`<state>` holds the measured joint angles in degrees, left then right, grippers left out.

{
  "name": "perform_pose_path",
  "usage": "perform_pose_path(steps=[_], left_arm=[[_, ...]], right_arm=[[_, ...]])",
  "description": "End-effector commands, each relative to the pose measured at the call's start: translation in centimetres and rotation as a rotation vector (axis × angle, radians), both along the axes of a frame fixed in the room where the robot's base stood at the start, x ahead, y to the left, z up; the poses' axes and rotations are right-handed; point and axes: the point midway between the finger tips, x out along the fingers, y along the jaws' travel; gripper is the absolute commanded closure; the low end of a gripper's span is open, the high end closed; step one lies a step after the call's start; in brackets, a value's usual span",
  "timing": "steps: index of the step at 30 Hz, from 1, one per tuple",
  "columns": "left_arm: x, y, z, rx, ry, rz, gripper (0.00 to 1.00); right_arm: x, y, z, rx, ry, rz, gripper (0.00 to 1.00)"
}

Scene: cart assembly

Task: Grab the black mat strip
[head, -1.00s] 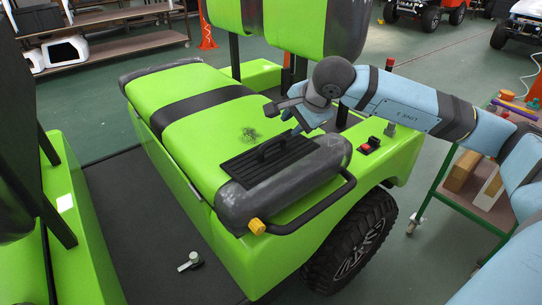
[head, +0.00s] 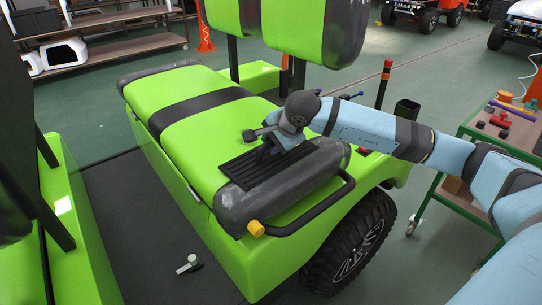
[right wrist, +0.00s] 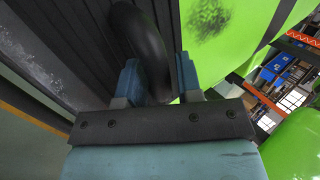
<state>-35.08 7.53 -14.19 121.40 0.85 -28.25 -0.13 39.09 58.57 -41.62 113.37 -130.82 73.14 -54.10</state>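The black mat strip (head: 239,172) is a ribbed dark panel lying on the front end of the green seat, beside the grey padded armrest. It also fills the upper left of the right wrist view (right wrist: 55,45). A curved black handle (right wrist: 143,38) rises from it. My right gripper (head: 266,153) is down at this handle. In the right wrist view its two blue fingers (right wrist: 160,82) stand on either side of the handle, very close to it. Whether they press on it is unclear. My left gripper is not in view.
A green trolley (head: 500,130) with coloured tools stands at the right.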

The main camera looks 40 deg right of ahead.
Motion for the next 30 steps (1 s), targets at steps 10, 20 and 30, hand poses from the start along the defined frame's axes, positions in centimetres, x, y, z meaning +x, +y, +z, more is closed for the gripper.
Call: perform_pose_path(steps=[10,20,30], left_arm=[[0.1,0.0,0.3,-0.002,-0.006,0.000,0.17],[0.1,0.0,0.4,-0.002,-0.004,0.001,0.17],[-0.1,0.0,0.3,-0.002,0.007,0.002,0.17]], right_arm=[[0.0,0.0,0.1,0.000,-0.002,0.000,1.00],[0.1,0.0,1.2,0.000,-0.004,-0.001,1.00],[0.1,0.0,8.3,0.000,-0.009,-0.001,1.00]])
